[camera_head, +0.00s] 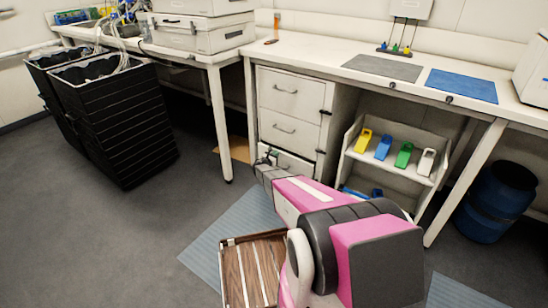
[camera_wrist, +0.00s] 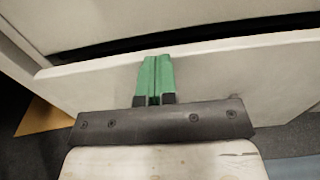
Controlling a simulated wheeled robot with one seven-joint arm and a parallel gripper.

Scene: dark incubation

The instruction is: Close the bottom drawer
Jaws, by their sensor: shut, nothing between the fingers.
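The bottom drawer (camera_head: 294,163) is the lowest of the white drawers in the cabinet under the bench, partly hidden behind my arm. In the wrist view its pale front panel (camera_wrist: 225,75) stands out from the cabinet, with a dark gap along its top edge, so it is slightly open. My gripper (camera_head: 267,155) is at the drawer front. In the wrist view its green fingers (camera_wrist: 154,62) are together and empty, pointing at the panel near its top edge. I cannot tell whether they touch it.
The upper drawers (camera_head: 290,88) look shut. A shelf rack (camera_head: 385,171) with coloured holders stands right of the cabinet. Black crates (camera_head: 115,125) stand at left, a blue barrel (camera_head: 492,203) at right. A bench leg (camera_head: 219,125) is just left of the cabinet. Floor at left front is clear.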

